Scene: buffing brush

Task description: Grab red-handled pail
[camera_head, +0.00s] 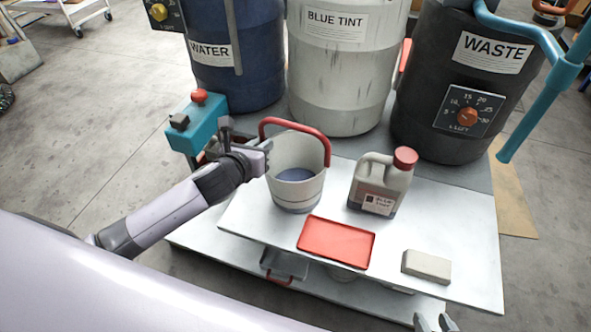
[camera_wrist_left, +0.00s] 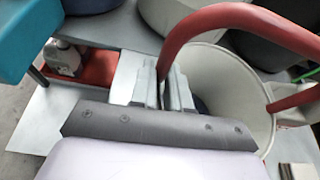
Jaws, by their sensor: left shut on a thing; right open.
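The pail (camera_head: 296,185) is off-white with a red arched handle (camera_head: 300,128) and bluish liquid inside. It stands upright on the white table top. My left gripper (camera_head: 262,152) is at the left side of the pail's rim, shut on the lower left end of the red handle. In the left wrist view the handle (camera_wrist_left: 222,16) runs down to between the fingers (camera_wrist_left: 168,80), and the pail's open mouth (camera_wrist_left: 238,85) is just right of them. My right gripper (camera_head: 436,323) shows only at the bottom edge, open and empty.
A red tray (camera_head: 337,243), a blue-tint jug (camera_head: 381,183) with a red cap and a beige block (camera_head: 426,266) lie on the table. Large barrels marked WATER (camera_head: 236,80), BLUE TINT (camera_head: 340,85) and WASTE (camera_head: 440,130) stand behind. A teal box (camera_head: 195,122) is left of my left gripper.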

